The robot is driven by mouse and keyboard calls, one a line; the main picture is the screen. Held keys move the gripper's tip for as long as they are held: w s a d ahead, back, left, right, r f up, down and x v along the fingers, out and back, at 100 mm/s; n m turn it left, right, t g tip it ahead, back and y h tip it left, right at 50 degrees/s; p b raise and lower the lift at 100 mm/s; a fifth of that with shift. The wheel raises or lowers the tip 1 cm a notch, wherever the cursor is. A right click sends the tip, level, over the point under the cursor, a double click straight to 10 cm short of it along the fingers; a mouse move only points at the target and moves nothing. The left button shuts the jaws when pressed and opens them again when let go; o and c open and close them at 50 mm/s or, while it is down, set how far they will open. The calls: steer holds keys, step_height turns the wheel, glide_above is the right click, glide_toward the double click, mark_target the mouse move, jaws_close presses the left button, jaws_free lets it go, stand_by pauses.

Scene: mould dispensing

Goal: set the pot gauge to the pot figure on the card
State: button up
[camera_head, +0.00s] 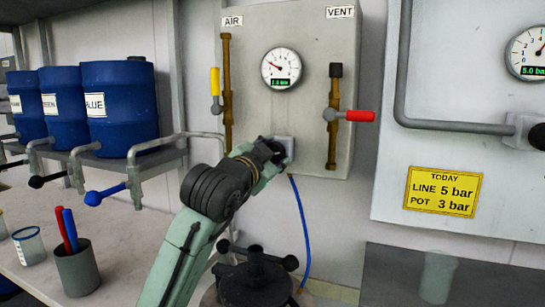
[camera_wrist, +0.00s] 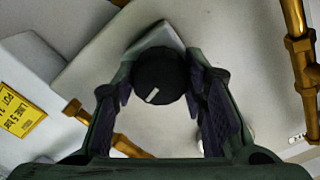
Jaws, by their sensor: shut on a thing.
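The pot gauge (camera_head: 281,68) is a round white dial on the panel between the AIR and VENT labels. Its needle points up and left; its small green readout looks like two-point-something bar, too small to read surely. Below it, my gripper (camera_head: 272,151) reaches the panel and largely hides the regulator knob. In the wrist view, the black knob (camera_wrist: 160,76) with a white mark sits between my two fingers, which are shut on it. The yellow card (camera_head: 443,191) on the right panel reads LINE 5 bar, POT 3 bar.
A brass AIR pipe (camera_head: 227,90) with a yellow handle and a brass VENT pipe (camera_head: 334,110) with a red handle flank the knob. The line gauge (camera_head: 527,53) at right reads 5.0. Blue drums (camera_head: 120,105) stand at left. A pot lid (camera_head: 255,275) is below my arm.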

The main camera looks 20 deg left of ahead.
steer(key=shift+m, duration=0.3)
steer(key=o, duration=1.2)
steer(key=shift+c, duration=0.2)
steer(key=s, duration=1.2)
steer(key=shift+a, duration=0.2)
